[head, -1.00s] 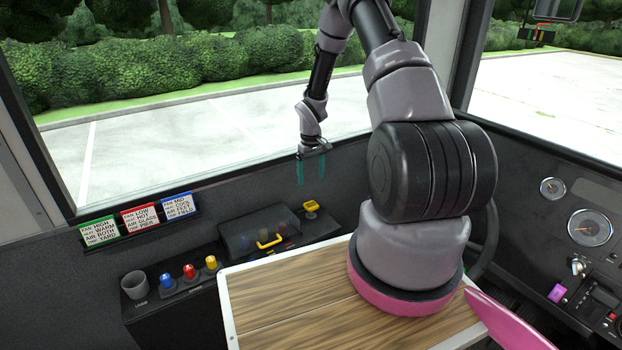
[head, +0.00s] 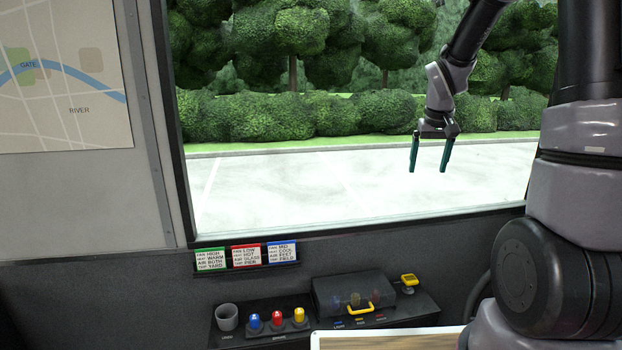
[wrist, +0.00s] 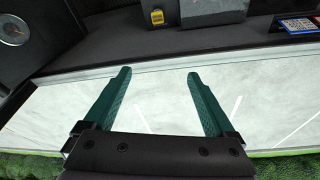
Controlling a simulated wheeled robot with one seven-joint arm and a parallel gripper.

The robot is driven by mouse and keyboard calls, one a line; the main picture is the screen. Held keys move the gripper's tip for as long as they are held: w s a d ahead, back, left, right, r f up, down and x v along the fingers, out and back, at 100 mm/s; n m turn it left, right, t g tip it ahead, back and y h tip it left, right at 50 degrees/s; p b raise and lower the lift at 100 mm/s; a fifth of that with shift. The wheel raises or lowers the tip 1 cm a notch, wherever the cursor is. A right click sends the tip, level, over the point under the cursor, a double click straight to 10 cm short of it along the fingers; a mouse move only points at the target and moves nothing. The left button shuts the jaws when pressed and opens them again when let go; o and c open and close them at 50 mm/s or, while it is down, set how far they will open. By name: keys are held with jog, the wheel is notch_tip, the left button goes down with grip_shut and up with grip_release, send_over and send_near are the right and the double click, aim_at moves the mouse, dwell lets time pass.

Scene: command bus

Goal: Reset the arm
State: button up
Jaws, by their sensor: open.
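My gripper (head: 430,158) hangs from my arm with its teal fingers pointing down. In the head view it shows against the window, above the side console and a little right of the yellow-handled box. Its fingers are apart with nothing between them. The wrist view also shows the open, empty fingers (wrist: 158,92), with the window and the console's edge beyond them. My arm's thick dark joint and grey links fill the right of the head view.
The console holds a dark covered box (head: 338,293), a yellow switch (head: 409,281), a grey cup (head: 227,317) and blue, red and yellow knobs (head: 277,321). Three label cards (head: 246,256) sit above. A map (head: 60,75) hangs at left. A pale-edged board (head: 385,338) shows below.

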jog(key=s+a+r+m+t+y, duration=0.1)
jog(key=s+a+r+t, duration=0.1)
jog(key=s+r, duration=0.6)
jog(key=s+a+r+m+t+y, duration=0.1)
jog(key=s+a+r, duration=0.3)
jog(key=s+r, duration=0.4)
jog(key=s+m+t, duration=0.1)
jog(key=s, duration=0.6)
jog(key=shift+s+a+y, duration=0.3)
jog(key=shift+a, duration=0.05)
